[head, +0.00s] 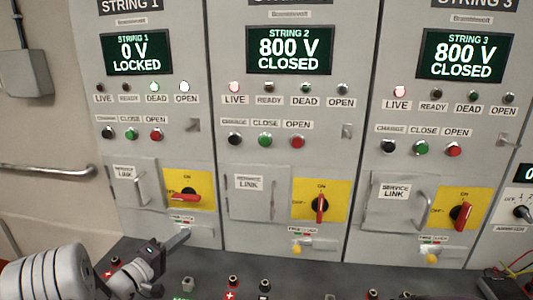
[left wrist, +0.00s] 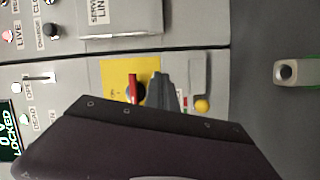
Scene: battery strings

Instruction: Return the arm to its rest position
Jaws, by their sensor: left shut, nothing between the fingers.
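My left gripper (head: 182,238) is shut and empty in front of the lower part of the String 1 cabinet (head: 75,110), just below its yellow switch plate (head: 186,180). The red handle (head: 185,197) there lies level, and the display (head: 137,53) reads 0 V LOCKED. In the left wrist view the shut fingers (left wrist: 163,92) overlap the view of the yellow plate (left wrist: 115,75), beside the red handle (left wrist: 133,88); contact cannot be told. My right gripper is not in view.
String 2's display (head: 290,49) and String 3's display (head: 463,56) read 800 V CLOSED, with upright red handles (head: 320,208) (head: 463,216). A dark bench (head: 330,280) with terminals runs below the cabinets. A wall rail (head: 45,170) is at left.

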